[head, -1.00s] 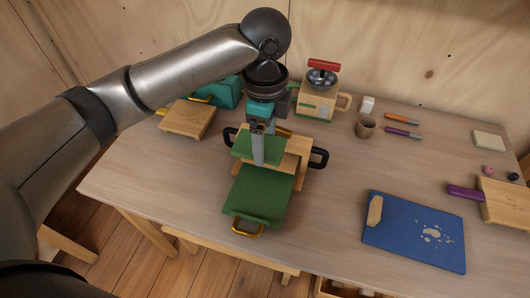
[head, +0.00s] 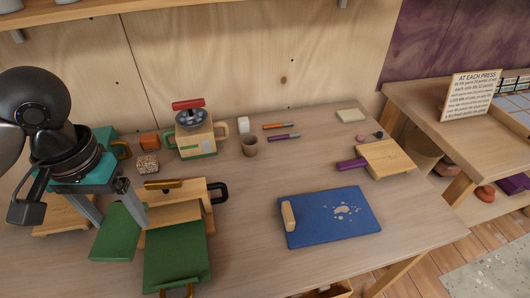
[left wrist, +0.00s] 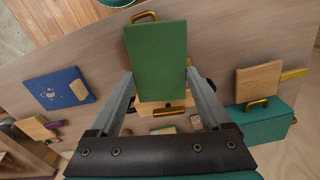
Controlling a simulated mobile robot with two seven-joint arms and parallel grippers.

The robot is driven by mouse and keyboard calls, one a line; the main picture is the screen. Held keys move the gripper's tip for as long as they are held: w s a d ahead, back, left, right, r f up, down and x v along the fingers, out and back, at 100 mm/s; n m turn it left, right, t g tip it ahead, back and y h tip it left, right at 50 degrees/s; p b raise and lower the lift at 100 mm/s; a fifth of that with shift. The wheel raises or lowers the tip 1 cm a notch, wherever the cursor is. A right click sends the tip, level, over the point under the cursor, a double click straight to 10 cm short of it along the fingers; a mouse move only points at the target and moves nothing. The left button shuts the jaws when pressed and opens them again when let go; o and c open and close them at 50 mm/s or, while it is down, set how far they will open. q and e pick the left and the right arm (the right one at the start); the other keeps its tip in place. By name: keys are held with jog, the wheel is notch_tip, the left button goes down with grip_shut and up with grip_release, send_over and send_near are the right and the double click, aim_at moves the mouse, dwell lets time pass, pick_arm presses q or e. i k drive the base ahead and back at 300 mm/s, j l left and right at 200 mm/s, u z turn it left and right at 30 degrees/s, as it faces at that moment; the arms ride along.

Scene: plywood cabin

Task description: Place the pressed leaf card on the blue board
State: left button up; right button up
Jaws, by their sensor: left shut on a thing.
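A flat green piece (head: 118,232) is between the fingers of my left gripper (head: 108,206), held level to the left of a wooden press (head: 208,215). I see no leaf on it and cannot tell whether it is the pressed leaf card. The left wrist view shows green (left wrist: 157,58) between the finger ends; the held piece and what lies behind it are hard to tell apart. The press has a larger green board (head: 176,252) at its front. The blue board (head: 315,232) lies flat to the right, apart from my gripper. My right gripper is not in view.
A tan block (head: 288,216) and pale flecks lie on the blue board. A wooden board (head: 390,158) lies at right. The table between press and blue board is clear.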

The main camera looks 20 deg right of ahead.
aim_at(336, 213)
jog(key=z, duration=0.45)
jog(key=i+l+z, duration=0.1)
jog(key=z, duration=0.35)
jog(key=i+z, duration=0.1)
jog(key=z, duration=0.35)
jog(key=i+z, duration=0.1)
jog(key=z, duration=0.35)
